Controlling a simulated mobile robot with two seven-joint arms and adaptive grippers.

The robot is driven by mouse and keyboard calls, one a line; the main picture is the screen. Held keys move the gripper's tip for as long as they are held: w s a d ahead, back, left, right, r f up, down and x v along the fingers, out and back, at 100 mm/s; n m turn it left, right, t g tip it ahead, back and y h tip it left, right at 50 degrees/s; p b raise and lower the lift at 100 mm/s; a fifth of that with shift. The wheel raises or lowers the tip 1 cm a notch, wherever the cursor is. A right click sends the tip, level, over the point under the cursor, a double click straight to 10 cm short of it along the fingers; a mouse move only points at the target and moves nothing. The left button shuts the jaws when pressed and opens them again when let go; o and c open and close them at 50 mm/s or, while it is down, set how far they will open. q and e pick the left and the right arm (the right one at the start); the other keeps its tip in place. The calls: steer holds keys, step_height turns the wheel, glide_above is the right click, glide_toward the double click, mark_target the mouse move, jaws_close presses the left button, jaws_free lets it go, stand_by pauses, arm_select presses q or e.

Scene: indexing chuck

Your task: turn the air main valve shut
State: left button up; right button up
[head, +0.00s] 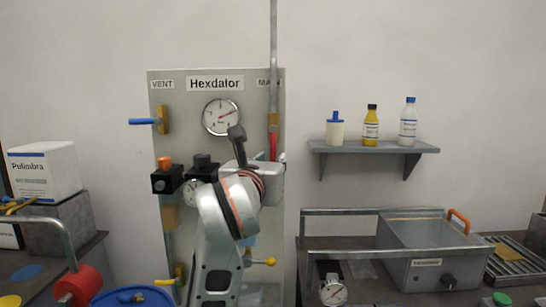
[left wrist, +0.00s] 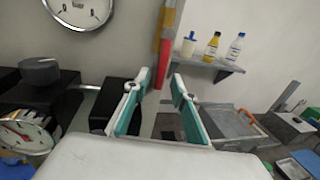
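The air main valve has a red lever handle (head: 273,146) hanging down along the pipe under the partly covered MAIN label. In the left wrist view the red handle (left wrist: 164,52) hangs from a yellow valve body (left wrist: 169,19), in line with the pipe. My left gripper (head: 275,162) is at the lower end of the handle, partly hidden by my own arm. In the left wrist view my left gripper (left wrist: 158,86) is open, its teal-padded fingers apart. The handle's lower end shows between the fingertips; I cannot tell whether they touch it. My right gripper is not in view.
The grey panel (head: 180,92) also carries a vent valve with a blue handle (head: 142,121), a round gauge (head: 221,117) and black regulators (head: 167,180). A shelf (head: 375,147) with bottles is at right. A grey basin (head: 425,262) stands on the bench below.

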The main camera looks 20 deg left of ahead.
mark_target(272, 159)
arm_select(q)
steer(key=shift+w+a, duration=0.15)
steer(key=shift+w, duration=1.45)
steer(key=shift+c, duration=0.4)
jaws_close()
